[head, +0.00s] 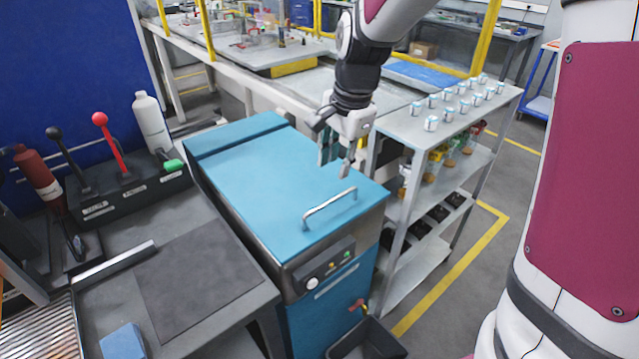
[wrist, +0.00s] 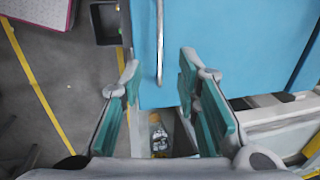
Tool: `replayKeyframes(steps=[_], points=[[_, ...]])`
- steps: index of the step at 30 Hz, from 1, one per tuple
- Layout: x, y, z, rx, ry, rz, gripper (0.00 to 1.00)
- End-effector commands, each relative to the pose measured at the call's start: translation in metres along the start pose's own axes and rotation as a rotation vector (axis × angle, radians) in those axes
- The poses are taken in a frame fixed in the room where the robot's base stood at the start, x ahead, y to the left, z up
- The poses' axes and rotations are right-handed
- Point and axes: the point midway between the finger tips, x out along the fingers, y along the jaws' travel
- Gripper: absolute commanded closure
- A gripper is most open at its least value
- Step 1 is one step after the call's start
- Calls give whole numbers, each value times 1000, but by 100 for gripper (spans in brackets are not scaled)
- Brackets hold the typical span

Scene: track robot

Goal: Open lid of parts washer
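The parts washer has a flat blue lid (head: 260,175) that lies shut on its cabinet in the head view. A metal bar handle (head: 329,208) stands near the lid's front edge. My gripper (head: 336,168) is above the lid's right side, behind and to the right of the handle, and is not touching it. In the wrist view the blue lid (wrist: 240,40) fills the upper middle, and the handle (wrist: 159,45) runs up from between the fingers. My gripper (wrist: 158,88) has its fingers spread apart with nothing between them.
A grey shelf rack (head: 440,125) with several small cups stands close to the washer's right. A bench with a red lever (head: 110,140) and a black lever is to the left. A dark bin (head: 366,340) sits on the floor in front.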

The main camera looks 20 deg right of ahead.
Motion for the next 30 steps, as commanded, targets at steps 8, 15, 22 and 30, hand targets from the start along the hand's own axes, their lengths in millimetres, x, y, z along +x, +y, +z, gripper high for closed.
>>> replayKeyframes(steps=[8,15,22,30], points=[[57,1,1,-1,-3,6,70],[95,1,0,0,-1,2,70],[112,0,0,-2,0,1,70],[113,0,0,-2,0,0,70]])
